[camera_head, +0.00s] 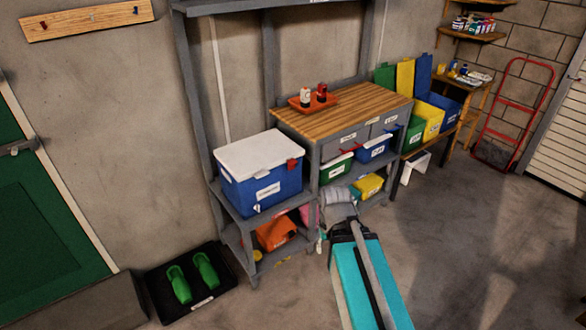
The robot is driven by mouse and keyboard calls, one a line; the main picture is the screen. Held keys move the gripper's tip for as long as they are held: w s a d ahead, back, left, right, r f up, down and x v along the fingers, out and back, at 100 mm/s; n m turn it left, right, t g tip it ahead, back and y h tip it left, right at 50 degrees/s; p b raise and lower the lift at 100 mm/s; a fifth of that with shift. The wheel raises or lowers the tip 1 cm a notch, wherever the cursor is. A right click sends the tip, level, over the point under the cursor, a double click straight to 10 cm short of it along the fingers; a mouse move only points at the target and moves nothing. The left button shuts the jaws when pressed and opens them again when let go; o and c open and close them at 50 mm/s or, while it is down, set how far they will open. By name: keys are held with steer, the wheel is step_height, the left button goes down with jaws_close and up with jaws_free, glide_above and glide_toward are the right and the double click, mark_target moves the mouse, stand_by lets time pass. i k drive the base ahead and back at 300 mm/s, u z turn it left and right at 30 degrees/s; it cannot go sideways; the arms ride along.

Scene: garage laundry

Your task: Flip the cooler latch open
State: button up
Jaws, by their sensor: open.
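The blue cooler (262,193) with a white lid (262,153) stands on a grey shelf at centre left, its lid down. A small red latch-like piece (292,164) sits at the lid's edge near the right front corner. Whether it is fastened is too small to tell. My teal arm reaches up from the bottom, and its grey end with my gripper (338,196) is in front of the shelf unit, to the right of and lower than the cooler in the picture. My gripper is open and appears apart from the cooler. Its fingertips are hard to make out.
A wooden-topped workbench (340,108) with an orange tray (313,102) adjoins the cooler's right side. Green and blue bins sit below. An orange bin (275,233) is under the cooler. A black mat (165,298) with green shoes lies at lower left. The floor at right is clear.

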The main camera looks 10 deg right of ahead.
mark_target(292, 162)
steer(key=u, duration=0.85)
steer(key=i, duration=1)
